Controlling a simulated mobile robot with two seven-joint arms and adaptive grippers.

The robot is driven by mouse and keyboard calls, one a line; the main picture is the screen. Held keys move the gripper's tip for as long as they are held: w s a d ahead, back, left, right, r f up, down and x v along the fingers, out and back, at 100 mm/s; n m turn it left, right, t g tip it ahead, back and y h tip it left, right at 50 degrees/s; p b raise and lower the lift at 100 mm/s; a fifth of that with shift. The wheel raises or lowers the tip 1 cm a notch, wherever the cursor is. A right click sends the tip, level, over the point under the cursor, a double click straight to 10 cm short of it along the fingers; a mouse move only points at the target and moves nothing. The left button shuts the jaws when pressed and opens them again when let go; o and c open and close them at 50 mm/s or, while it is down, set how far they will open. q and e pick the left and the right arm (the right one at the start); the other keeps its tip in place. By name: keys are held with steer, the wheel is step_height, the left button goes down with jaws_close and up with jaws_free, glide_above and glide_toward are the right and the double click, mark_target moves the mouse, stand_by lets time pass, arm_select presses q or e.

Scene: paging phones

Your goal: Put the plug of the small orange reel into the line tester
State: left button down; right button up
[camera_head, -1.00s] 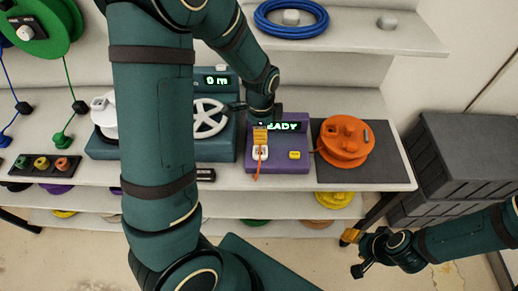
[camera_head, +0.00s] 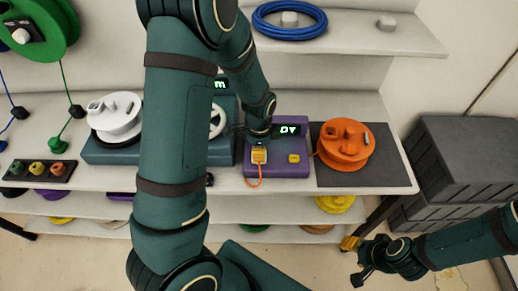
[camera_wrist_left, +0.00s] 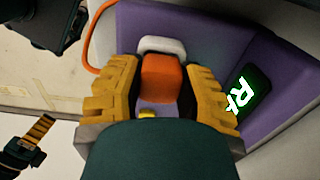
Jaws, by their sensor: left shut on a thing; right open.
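The purple line tester (camera_head: 275,171) stands on the counter, with a lit green display (camera_head: 288,130) and a yellow button (camera_head: 294,158). The small orange reel (camera_head: 343,147) sits to its right. My left gripper (camera_head: 259,155) is at the tester's left front, shut on the orange plug (camera_wrist_left: 160,80). In the left wrist view the plug meets a white socket piece (camera_wrist_left: 162,46); how deep it sits is hidden by the fingers. The orange cord (camera_head: 254,183) hangs in a loop below the gripper. My right gripper (camera_head: 356,256) is open and empty, low in front of the counter.
A black mat (camera_head: 390,172) lies under the orange reel. A teal device (camera_head: 105,154) with a white reel (camera_head: 116,117) stands left, partly behind my left arm. A blue coil (camera_head: 290,20) lies on the upper shelf. Grey crates (camera_head: 470,150) stand at right.

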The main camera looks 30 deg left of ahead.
arm_select(q)
steer(key=c, duration=0.7)
jaws_free()
steer(key=shift+f, duration=0.1)
steer(key=shift+r+p, duration=0.35)
steer(key=shift+r, duration=0.2)
step_height(320, 180, up, 12)
steer(key=shift+f+p, duration=0.25)
steer(key=shift+p, duration=0.8)
